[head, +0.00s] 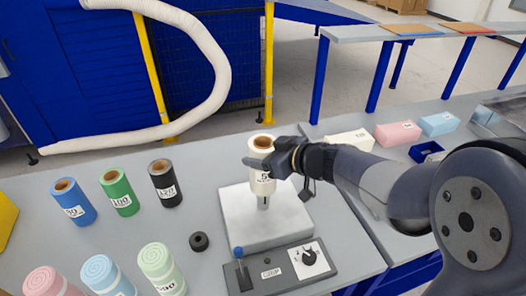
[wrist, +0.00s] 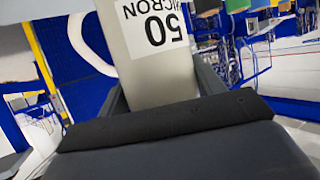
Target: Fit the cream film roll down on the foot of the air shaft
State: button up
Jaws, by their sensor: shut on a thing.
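The cream film roll (head: 261,181) is upright with its brown core facing up, in the middle of the head view. My gripper (head: 272,162) is shut on its side, coming from the right. In the wrist view the roll (wrist: 150,75) fills the space between the fingers, its label reading 50 MICRON upside down. A short grey length of the air shaft (head: 264,203) shows below the roll, above the pale block (head: 240,228). The roll's lower end is apart from the block. I cannot tell whether the shaft's top is inside the core.
A control panel with a blue-knobbed lever (head: 239,254) and dial (head: 309,258) fronts the block. Blue (head: 73,202), green (head: 119,193) and black (head: 165,184) rolls stand left, with several wrapped pastel rolls nearer. A black ring (head: 199,242) lies between. Boxes (head: 397,132) sit right.

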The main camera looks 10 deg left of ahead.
aim_at(263, 177)
jog(key=shift+f+b, duration=0.65)
jog(key=shift+f, duration=0.95)
jog(key=shift+f+b, duration=1.05)
jog(key=shift+f, duration=1)
jog(key=shift+f+b, duration=0.3)
jog(key=shift+f, duration=0.05)
jog(key=o, duration=1.3)
jog(key=shift+f, duration=0.1)
